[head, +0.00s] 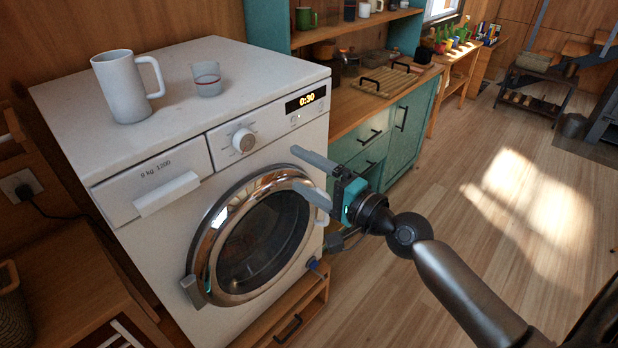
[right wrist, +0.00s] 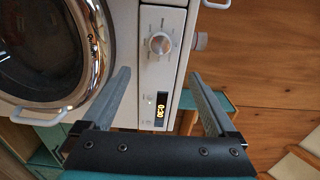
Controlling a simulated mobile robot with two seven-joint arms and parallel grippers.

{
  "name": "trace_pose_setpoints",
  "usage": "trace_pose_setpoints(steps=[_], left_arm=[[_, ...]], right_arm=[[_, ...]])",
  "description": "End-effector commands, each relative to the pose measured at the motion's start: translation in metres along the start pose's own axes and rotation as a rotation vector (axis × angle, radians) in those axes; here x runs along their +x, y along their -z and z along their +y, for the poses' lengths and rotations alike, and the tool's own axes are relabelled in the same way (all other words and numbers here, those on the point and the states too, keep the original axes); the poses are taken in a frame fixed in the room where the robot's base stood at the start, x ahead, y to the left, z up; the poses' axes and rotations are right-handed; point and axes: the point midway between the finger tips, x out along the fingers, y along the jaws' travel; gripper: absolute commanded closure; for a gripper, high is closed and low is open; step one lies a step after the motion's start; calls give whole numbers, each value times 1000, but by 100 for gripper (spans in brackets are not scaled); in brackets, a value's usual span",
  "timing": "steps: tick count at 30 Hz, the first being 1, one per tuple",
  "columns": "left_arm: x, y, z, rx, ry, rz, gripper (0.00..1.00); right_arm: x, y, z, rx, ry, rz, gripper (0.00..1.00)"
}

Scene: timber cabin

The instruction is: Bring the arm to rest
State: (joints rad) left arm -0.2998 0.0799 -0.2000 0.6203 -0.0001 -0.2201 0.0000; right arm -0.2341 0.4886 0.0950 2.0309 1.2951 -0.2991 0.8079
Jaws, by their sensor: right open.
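My right gripper (head: 294,167) is open and empty, in front of the right side of the white washing machine (head: 190,62), near the upper right edge of its round door (head: 265,232). In the right wrist view the two fingers (right wrist: 160,74) stand apart, with the machine's display (right wrist: 160,109) showing between them. My dark right arm reaches in from the lower right of the head view. The door looks shut, and the display (head: 306,99) reads 0:30. My left gripper is not seen.
A white mug (head: 120,88) and a small glass (head: 207,80) stand on the machine. A teal cabinet (head: 408,127) with a wooden counter stands to the right. A wooden stool or table (head: 70,285) is at the left. The wooden floor (head: 430,260) at the right is mostly clear.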

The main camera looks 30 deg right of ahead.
Motion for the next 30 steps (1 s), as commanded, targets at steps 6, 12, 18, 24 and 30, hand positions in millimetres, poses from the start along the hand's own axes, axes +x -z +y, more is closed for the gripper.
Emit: trace_pose_setpoints(steps=[6, 12, 18, 24, 30], left_arm=[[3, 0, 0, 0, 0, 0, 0], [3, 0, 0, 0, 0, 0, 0], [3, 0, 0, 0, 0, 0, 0], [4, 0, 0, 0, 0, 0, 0], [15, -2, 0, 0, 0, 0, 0]], right_arm=[[-11, 0, 0, -1, 0, -2, 7], [-12, 0, -1, 0, 0, -1, 7], [-11, 0, -1, 0, 0, -1, 7], [-11, 2, 8, -8, -14, 7, 7], [-17, 22, 103, -127, -182, 80, 7]])
